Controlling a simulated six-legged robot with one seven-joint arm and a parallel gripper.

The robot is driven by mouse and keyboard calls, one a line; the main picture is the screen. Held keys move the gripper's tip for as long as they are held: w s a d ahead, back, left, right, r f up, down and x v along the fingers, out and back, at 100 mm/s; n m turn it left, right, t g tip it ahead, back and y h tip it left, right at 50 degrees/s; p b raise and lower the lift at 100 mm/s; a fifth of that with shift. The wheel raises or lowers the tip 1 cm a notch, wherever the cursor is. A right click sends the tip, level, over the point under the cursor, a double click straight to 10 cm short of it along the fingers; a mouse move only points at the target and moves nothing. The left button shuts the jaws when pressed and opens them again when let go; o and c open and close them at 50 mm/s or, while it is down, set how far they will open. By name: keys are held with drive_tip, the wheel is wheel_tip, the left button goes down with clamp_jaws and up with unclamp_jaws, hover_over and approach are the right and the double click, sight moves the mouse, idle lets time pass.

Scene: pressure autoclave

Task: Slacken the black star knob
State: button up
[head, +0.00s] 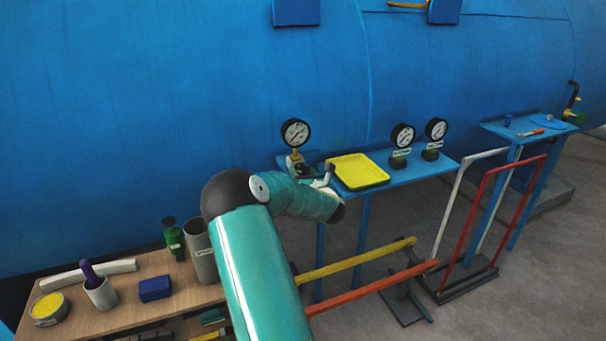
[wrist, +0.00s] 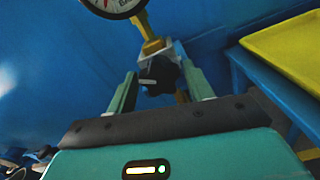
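The black star knob (wrist: 158,74) shows in the wrist view, on a pale valve block below a brass stem and a pressure gauge (wrist: 112,4). A white mark runs across its face. My gripper (wrist: 158,88) is open, with one teal finger on each side of the knob. A gap shows between each finger and the knob; how deep the knob sits between the fingers is hard to tell. In the head view the same gauge (head: 296,132) stands at the left end of a blue shelf (head: 430,168). My arm reaches there, and the knob is not clearly visible.
A yellow tray (head: 358,171) lies on the shelf just right of the valve. Two more gauges (head: 402,137) stand farther right. The large blue vessel (head: 180,100) rises behind. A wooden bench (head: 125,298) with several items is at lower left, and coloured rails (head: 370,292) stand below the shelf.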

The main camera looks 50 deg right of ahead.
drive_tip(key=shift+o, duration=0.6)
drive_tip(key=v, duration=1.3)
drive_tip(key=shift+s+a, duration=0.2)
drive_tip(key=shift+s, duration=0.1)
drive_tip(key=shift+f, duration=0.1)
